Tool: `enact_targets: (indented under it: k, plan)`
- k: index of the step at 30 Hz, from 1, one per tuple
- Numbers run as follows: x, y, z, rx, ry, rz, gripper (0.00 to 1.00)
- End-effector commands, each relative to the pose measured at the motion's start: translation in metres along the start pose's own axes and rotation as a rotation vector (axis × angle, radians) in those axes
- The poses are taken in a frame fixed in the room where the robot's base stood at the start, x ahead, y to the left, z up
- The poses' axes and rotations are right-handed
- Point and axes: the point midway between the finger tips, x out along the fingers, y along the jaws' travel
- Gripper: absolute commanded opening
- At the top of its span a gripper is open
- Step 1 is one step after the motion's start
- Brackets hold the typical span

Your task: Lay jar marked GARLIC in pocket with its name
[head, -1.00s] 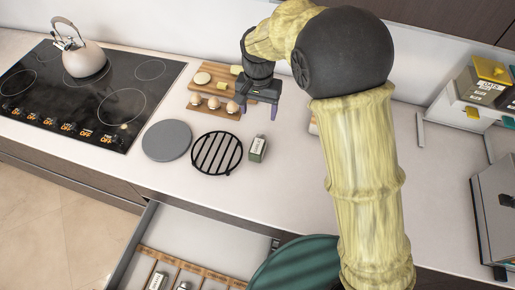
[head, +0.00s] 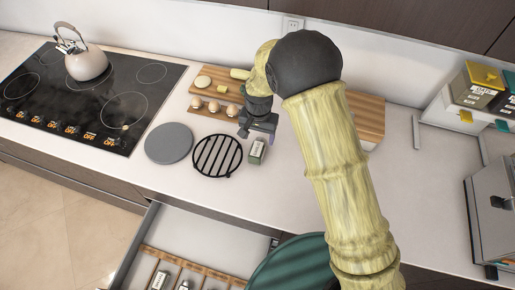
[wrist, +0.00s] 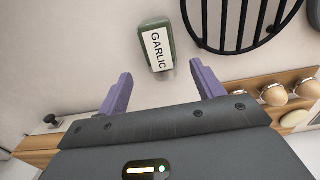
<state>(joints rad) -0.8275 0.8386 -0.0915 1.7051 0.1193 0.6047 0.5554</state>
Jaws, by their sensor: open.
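The jar marked GARLIC (wrist: 157,47) is green with a white label and lies on the white counter, label facing the wrist camera. It also shows in the head view (head: 257,152), just right of the black round trivet (head: 217,156). My gripper (wrist: 162,88) is open and empty, its purple fingers apart, with the jar ahead of and between the fingertips in the wrist view. In the head view my gripper (head: 258,136) is just behind the jar. An open drawer (head: 185,235) below the counter has a wooden insert with several pockets, some holding labelled jars (head: 160,280). The pocket names are unreadable.
A grey round plate (head: 169,143) lies left of the trivet. A wooden board (head: 214,107) with several eggs is behind. A stove with a kettle (head: 86,64) stands at the left. A dark green round thing (head: 290,264) partly covers the drawer's right side.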

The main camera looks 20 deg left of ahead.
Motion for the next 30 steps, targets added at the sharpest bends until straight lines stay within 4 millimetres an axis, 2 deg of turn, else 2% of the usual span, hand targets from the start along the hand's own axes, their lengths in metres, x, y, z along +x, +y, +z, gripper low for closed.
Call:
enact_targets:
  k: [5, 17, 30]
  plan:
    - [0.013, 0.000, 0.000, 0.000, 0.000, 0.000, 0.67]
    - [0.018, 0.000, 0.001, 0.000, 0.000, 0.000, 0.67]
    - [0.063, -0.002, 0.005, 0.002, 0.000, -0.001, 0.67]
